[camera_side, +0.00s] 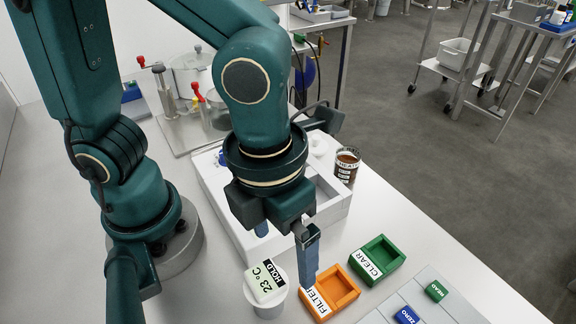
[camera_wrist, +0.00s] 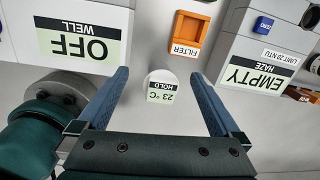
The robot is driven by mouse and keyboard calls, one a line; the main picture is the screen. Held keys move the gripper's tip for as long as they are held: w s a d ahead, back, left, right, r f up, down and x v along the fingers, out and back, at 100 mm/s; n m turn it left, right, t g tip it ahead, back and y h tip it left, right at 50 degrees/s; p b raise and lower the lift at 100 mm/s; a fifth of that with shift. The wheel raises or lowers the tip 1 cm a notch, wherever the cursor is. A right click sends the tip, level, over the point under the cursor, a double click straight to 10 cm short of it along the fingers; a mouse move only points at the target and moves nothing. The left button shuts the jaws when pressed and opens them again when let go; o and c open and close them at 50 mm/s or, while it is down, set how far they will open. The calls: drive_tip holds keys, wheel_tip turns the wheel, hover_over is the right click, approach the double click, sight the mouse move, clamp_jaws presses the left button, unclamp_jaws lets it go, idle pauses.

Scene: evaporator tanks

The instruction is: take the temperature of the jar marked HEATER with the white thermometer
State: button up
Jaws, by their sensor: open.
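My gripper (camera_side: 286,255) is open and empty, pointing down close to the thermometer. In the wrist view the thermometer head appears between the two blue fingers (camera_wrist: 160,76), with space on both sides; the height gap is hard to judge. A jar with dark brown contents (camera_side: 347,165) stands behind, right of the white tray; its label is partly readable, seemingly HEATER.
An orange FILTER tray (camera_side: 331,293) and a green CLEAR tray (camera_side: 378,261) lie right of my gripper. A panel with blue ZERO (camera_side: 407,315) and green (camera_side: 437,291) buttons is at front right. The white tray (camera_side: 322,213) lies behind. The wrist view shows an OFF display (camera_wrist: 80,42) and an EMPTY display (camera_wrist: 258,80).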

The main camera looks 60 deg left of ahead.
sight(269, 275)
drive_tip(key=shift+s+d+f+m+g+y, duration=0.15)
drive_tip(key=shift+s+d+f+m, duration=0.15)
drive_tip(key=shift+s+f, duration=0.25)
drive_tip(key=shift+s+d+f+m+g+y, duration=0.15)
drive_tip(key=shift+s+d+f+m, duration=0.15)
drive_tip(key=shift+s+f, duration=0.35)
drive_tip(key=shift+f, duration=2.2)
drive_tip(key=c, duration=1.3)
